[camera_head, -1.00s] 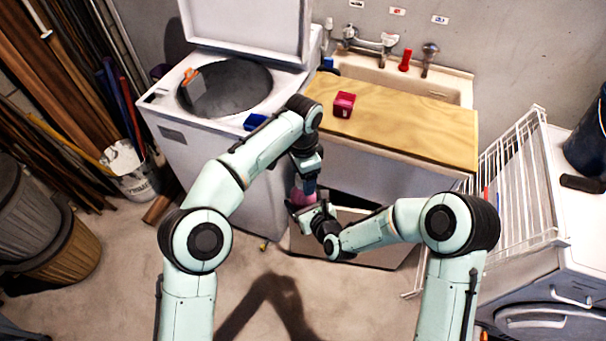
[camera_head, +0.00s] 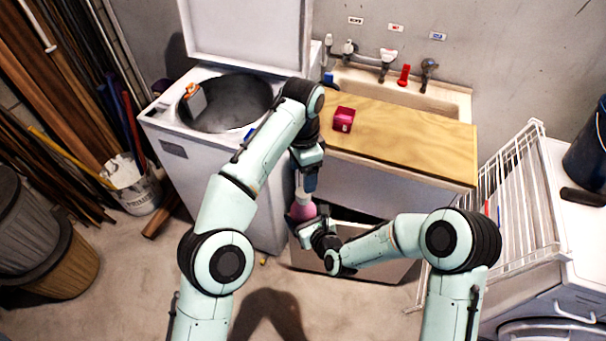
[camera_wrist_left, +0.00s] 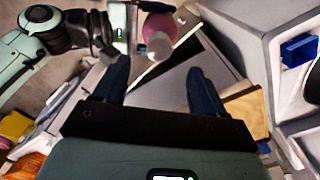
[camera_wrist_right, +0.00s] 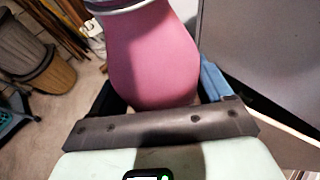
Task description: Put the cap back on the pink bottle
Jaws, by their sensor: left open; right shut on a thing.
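The pink bottle (camera_head: 302,211) is in my right gripper (camera_head: 299,220), in front of the counter. In the right wrist view the pink body (camera_wrist_right: 150,55) fills the space between the fingers, with a pale, silver-edged part at its top. I cannot tell whether that pale part is the cap. My left gripper (camera_head: 306,181) is just above the bottle, pointing down. In the left wrist view its two dark blue fingers (camera_wrist_left: 160,80) are apart with nothing between them, and the bottle (camera_wrist_left: 159,43) is beyond their tips.
A wooden counter (camera_head: 400,135) holds a dark red box (camera_head: 344,119). The open washer (camera_head: 160,125) stands left of it, with an orange-and-grey item (camera_head: 194,99) at its drum opening. An open-topped bin (camera_head: 375,270) is close below the grippers. A white rack (camera_head: 515,215) stands at right.

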